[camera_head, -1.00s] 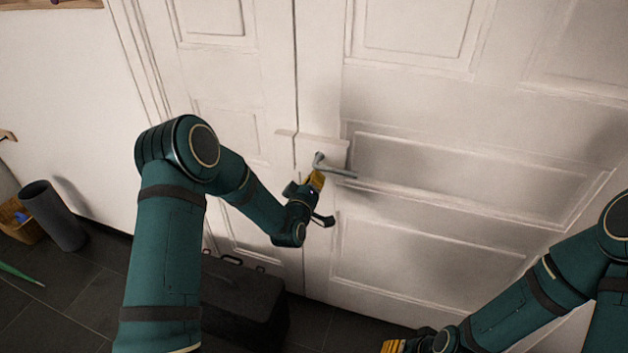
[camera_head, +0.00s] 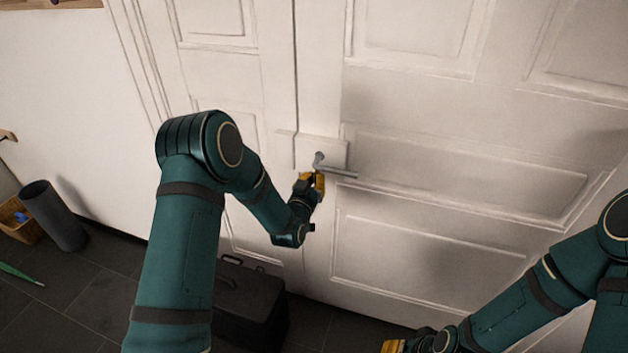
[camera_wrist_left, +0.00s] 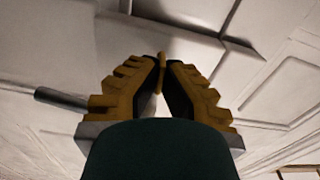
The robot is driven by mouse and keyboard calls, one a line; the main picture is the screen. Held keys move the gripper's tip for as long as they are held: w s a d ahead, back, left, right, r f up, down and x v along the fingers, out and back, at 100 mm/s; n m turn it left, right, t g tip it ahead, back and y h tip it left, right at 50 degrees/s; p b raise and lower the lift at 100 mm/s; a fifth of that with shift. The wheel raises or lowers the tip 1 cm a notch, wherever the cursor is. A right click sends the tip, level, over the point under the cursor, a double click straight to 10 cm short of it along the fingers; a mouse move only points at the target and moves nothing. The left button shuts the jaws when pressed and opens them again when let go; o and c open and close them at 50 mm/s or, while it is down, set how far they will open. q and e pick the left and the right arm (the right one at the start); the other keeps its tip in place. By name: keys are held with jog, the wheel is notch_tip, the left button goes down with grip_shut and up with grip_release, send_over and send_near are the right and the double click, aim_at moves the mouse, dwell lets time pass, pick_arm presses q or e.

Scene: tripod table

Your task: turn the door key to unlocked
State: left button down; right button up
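The white door (camera_head: 430,220) carries a metal lever handle (camera_head: 338,172) on a pale plate (camera_head: 330,150). My left gripper (camera_head: 316,178) is at the door just below the handle. In the left wrist view, the brass-coloured key (camera_wrist_left: 162,62) stands between the fingertips of my left gripper (camera_wrist_left: 162,68), whose two yellow fingers close in on it from both sides. The handle shows there at the left (camera_wrist_left: 60,98). The key is hidden by the gripper in the head view, and its turn angle is hard to read. My right gripper (camera_head: 393,346) is low, at the bottom edge, away from the door lock.
A dark box with handles (camera_head: 248,300) stands on the tiled floor below my left arm. A dark grey cylindrical bin (camera_head: 53,215) and a woven basket (camera_head: 22,220) stand at the left wall. The door face right of the handle is clear.

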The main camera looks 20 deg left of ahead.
pick_arm(q)
jog(key=shift+m, duration=0.6)
jog(key=c, duration=1.4)
grip_release()
jog(key=s, duration=1.2)
jog(key=shift+a, duration=0.15)
